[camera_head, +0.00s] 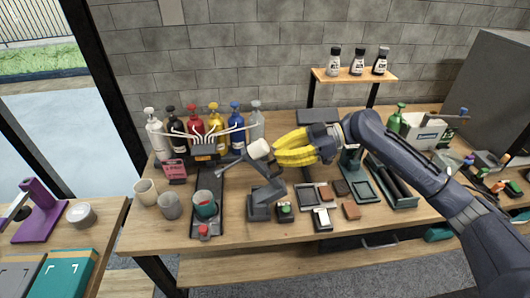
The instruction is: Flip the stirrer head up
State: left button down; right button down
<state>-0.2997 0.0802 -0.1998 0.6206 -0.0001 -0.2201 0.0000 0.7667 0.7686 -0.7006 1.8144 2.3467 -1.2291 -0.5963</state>
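The grey stirrer (264,203) stands on the middle of the workbench. Its head (258,149) ends in a pale cylinder at the top and is raised above the base, with a thin rod pointing left and down. My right gripper (276,150) has yellow fingers and comes in from the right. Its fingertips are just right of the pale cylinder, and I cannot tell whether they touch it. The fingers lie near each other; whether they are parted is unclear. My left gripper is not in view.
A teal-banded cup (205,207) stands on a dark plate left of the stirrer. Grey cups (170,206) are farther left. Small blocks and trays (321,219) lie to the right. A small shelf (355,76) holds three bottles.

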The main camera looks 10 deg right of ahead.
jog(key=d+f, duration=0.4)
jog(key=d, duration=0.3)
jog(key=shift+s+f, duration=0.15)
jog(key=shift+f, duration=0.05)
jog(key=shift+d, duration=0.1)
dwell(0.4)
jog(key=d+f, duration=0.2)
jog(key=d, duration=0.7)
jog(key=shift+s+d+f, duration=0.15)
jog(key=shift+d+f, duration=0.1)
jog(key=shift+f, duration=0.15)
